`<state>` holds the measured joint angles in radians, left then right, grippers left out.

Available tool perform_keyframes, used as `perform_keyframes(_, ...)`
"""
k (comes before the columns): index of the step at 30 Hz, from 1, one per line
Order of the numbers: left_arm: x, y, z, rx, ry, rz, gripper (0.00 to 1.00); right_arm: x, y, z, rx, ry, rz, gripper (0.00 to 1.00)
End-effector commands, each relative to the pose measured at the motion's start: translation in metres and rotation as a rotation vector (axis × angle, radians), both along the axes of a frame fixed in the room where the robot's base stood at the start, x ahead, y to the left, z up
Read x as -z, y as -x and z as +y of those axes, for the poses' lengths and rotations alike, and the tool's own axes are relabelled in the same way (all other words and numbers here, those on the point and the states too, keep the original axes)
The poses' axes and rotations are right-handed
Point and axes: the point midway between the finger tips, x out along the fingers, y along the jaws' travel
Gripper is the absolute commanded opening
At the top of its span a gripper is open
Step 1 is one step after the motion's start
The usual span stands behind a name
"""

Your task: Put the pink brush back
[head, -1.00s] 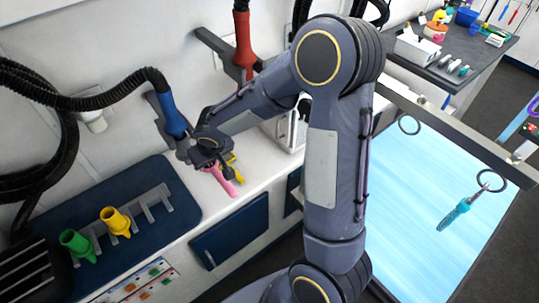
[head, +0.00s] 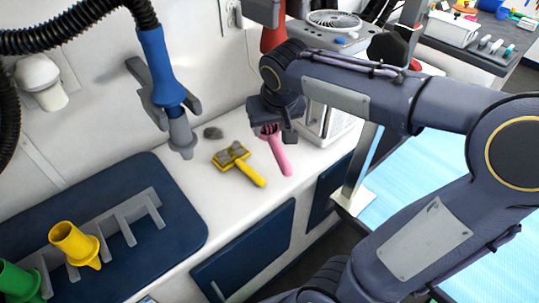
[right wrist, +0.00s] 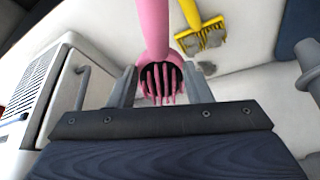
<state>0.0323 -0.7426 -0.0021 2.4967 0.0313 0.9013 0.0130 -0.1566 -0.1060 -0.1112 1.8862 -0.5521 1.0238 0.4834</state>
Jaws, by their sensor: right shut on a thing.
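The pink brush (head: 279,155) has its head between the fingers of my right gripper (head: 270,128), which is shut on it. Its handle points toward the front edge of the white counter (head: 215,195). I cannot tell whether the handle touches the counter. In the right wrist view the pink brush (right wrist: 157,50) shows its dark face with pink bristles between the two fingers. A yellow brush (head: 238,164) lies on the counter just left of it and also shows in the right wrist view (right wrist: 200,35). My left gripper is out of view.
A blue dryer nozzle (head: 163,75) hangs on the wall at the left. A blue mat (head: 150,255) carries a grey rack with yellow (head: 75,245) and green nozzles.

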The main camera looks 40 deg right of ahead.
Motion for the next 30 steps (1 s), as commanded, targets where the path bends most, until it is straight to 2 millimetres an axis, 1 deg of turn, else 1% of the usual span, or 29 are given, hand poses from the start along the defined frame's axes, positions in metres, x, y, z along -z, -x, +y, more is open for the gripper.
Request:
perform_keyframes(1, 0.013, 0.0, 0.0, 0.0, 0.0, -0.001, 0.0, 0.008, 0.004, -0.002, 0.005, 0.0, -0.005, 0.17)
perform_keyframes(3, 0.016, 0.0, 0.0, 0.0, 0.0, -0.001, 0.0, 0.008, 0.007, -0.003, 0.008, 0.0, -0.003, 0.17)
perform_keyframes(5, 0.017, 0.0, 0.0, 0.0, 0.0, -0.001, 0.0, 0.01, 0.005, -0.006, 0.011, 0.0, -0.001, 0.17)
perform_keyframes(8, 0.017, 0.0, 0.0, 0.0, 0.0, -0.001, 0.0, 0.015, -0.006, -0.017, 0.013, 0.0, 0.001, 0.17)
perform_keyframes(14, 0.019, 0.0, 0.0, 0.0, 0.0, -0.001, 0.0, 0.038, -0.043, -0.048, 0.014, 0.002, 0.003, 0.17)
perform_keyframes(17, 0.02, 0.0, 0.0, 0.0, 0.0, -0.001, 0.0, 0.049, -0.062, -0.065, 0.015, 0.003, 0.003, 0.17)
perform_keyframes(18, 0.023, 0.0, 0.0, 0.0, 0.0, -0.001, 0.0, 0.059, -0.067, -0.069, 0.014, 0.001, 0.005, 0.17)
perform_keyframes(21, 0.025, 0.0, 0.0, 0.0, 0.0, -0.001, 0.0, 0.077, -0.078, -0.078, 0.013, 0.001, 0.004, 0.17)
perform_keyframes(24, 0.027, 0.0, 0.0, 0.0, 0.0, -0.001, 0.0, 0.089, -0.086, -0.085, 0.012, 0.001, 0.001, 0.17)
perform_keyframes(30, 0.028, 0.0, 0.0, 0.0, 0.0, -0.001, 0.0, 0.098, -0.093, -0.091, 0.01, 0.002, -0.002, 0.17)
